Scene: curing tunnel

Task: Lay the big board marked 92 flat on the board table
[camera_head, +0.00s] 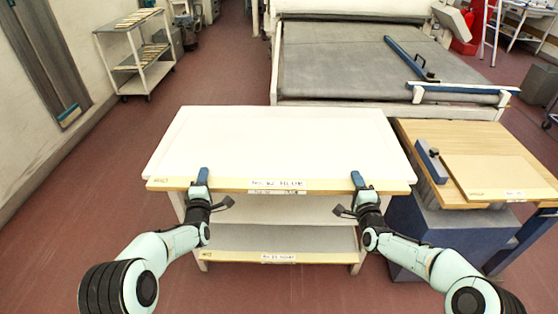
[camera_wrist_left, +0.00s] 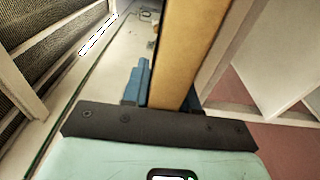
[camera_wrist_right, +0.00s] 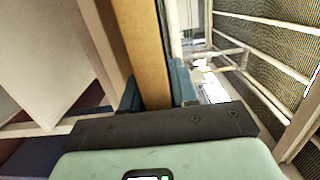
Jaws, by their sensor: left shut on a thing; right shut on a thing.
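The big board (camera_head: 285,140) has a white top and a wooden front edge with a label that seems to read 92. My left gripper (camera_head: 203,176) is shut on the front edge near its left end. My right gripper (camera_head: 357,181) is shut on the same edge near its right end. The left wrist view shows the board's wooden edge (camera_wrist_left: 185,55) between blue fingers, and so does the right wrist view (camera_wrist_right: 146,55). The board looks level above a white table frame (camera_head: 290,213); it hides the frame's top, so I cannot tell whether they touch.
A lower shelf (camera_head: 280,240) with a labelled wooden edge shows under the board. A wooden-topped bench (camera_head: 425,140) on a blue base stands close at right. A conveyor (camera_head: 340,70) lies behind. A shelf cart (camera_head: 138,55) stands back left. The left floor is clear.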

